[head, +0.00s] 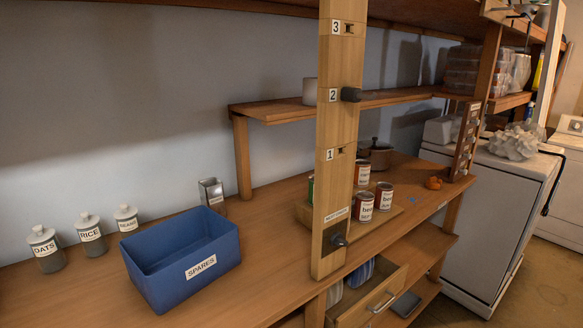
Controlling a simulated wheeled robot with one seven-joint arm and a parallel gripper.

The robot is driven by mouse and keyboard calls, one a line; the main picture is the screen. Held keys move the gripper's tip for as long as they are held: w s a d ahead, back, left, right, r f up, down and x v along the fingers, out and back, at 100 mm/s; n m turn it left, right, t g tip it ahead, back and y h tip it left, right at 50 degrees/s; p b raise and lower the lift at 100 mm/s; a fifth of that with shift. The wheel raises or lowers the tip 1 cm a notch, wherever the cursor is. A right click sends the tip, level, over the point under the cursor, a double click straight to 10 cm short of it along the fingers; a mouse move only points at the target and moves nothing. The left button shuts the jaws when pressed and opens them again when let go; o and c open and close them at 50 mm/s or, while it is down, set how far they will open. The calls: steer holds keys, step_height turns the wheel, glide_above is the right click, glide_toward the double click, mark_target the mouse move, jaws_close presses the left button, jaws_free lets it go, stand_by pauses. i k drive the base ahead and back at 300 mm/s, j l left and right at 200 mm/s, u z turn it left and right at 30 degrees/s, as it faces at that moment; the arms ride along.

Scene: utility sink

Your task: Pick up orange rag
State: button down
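A small crumpled orange thing, which looks like the orange rag (434,183), lies on the wooden counter (285,218) toward its right end. It is to the right of several cans and near an upright wooden rack. My gripper is not in view, and no part of my arm can be made out.
A wooden post (336,140) with numbered labels stands in front. Cans (365,206) sit on a wooden tray. A drawer (385,297) hangs open below. A blue SPARES bin (182,265) and labelled jars (90,235) are left. A shelf (300,108) overhangs the counter.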

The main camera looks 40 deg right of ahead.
mark_target(432, 183)
steer(key=z, duration=1.6)
steer(key=i+l+u, duration=0.2)
steer(key=i+l, duration=0.3)
